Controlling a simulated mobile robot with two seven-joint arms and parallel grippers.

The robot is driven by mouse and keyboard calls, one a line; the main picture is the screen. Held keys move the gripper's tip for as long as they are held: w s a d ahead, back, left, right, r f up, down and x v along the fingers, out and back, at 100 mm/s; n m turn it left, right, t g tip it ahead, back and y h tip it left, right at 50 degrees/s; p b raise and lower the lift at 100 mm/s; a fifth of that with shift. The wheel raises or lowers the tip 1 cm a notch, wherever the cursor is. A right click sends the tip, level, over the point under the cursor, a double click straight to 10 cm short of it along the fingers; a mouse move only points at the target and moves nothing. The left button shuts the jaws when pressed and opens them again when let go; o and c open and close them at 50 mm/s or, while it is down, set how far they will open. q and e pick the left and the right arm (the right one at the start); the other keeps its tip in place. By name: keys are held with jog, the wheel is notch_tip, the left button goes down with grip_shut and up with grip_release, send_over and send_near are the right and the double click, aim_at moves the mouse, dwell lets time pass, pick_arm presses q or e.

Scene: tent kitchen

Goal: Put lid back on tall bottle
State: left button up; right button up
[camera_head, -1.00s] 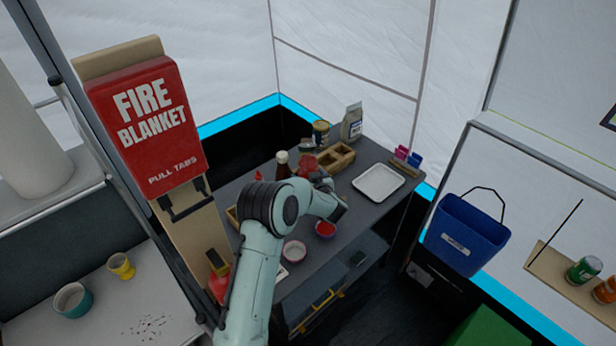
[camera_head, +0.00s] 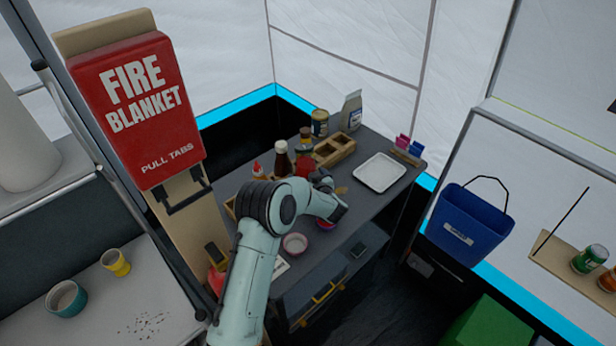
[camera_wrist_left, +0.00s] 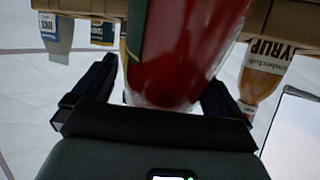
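A tall brown bottle with a pale cap (camera_head: 282,160) stands on the dark counter. Behind my arm, to its right, is another bottle with a dark top and a yellow-green label (camera_head: 306,148); red shows below it. My left arm reaches over the counter; its fingers are hidden in the head view. In the left wrist view, which is upside down, my left gripper (camera_wrist_left: 165,95) is open, its dark fingers either side of a red bottle (camera_wrist_left: 185,55) with a green label edge. A gap shows at the left finger; contact on the right cannot be told. I cannot make out a loose lid.
A white tray (camera_head: 380,173), a wooden box (camera_head: 334,150), a can (camera_head: 320,123) and a pale bag (camera_head: 351,112) stand farther back. A red-tipped bottle (camera_head: 257,172) is at left, a pink-rimmed bowl (camera_head: 295,244) in front. A syrup bottle (camera_wrist_left: 262,70) shows in the wrist view.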

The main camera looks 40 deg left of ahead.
pick_arm(q)
jog(key=b+v, duration=0.1)
jog(key=v, duration=1.1)
jog(key=shift+r, duration=0.15)
pick_arm(e)
jog(key=shift+s+f, duration=0.6)
jog(key=shift+f, duration=0.35)
pick_arm(q)
jog(key=shift+b, duration=0.3)
